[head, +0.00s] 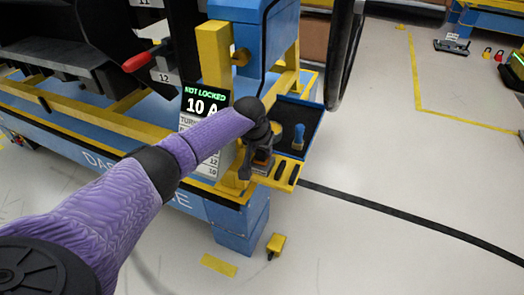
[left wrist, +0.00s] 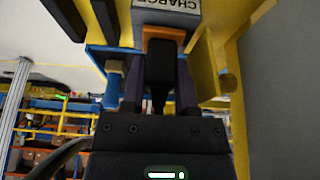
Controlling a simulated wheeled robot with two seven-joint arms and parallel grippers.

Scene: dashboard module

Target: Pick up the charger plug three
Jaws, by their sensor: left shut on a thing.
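My left gripper (head: 258,158) is at the right end of the blue and yellow stand, beside a dark blue-edged tray. In the left wrist view its fingers (left wrist: 160,88) are closed around a black charger plug (left wrist: 162,62) with an orange part behind it. The plug is under a white label (left wrist: 165,6) that reads "CHARGE". I cannot tell whether the plug is still seated or free. No number on it is readable. My right gripper is not in view.
The dark tray (head: 318,122) holds a blue peg-like object (head: 298,137). A sign (head: 203,100) reads "NOT LOCKED 10 A". A red handle (head: 138,62) sticks out at the left. The floor (head: 420,200) at right is mostly clear, crossed by a black line.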

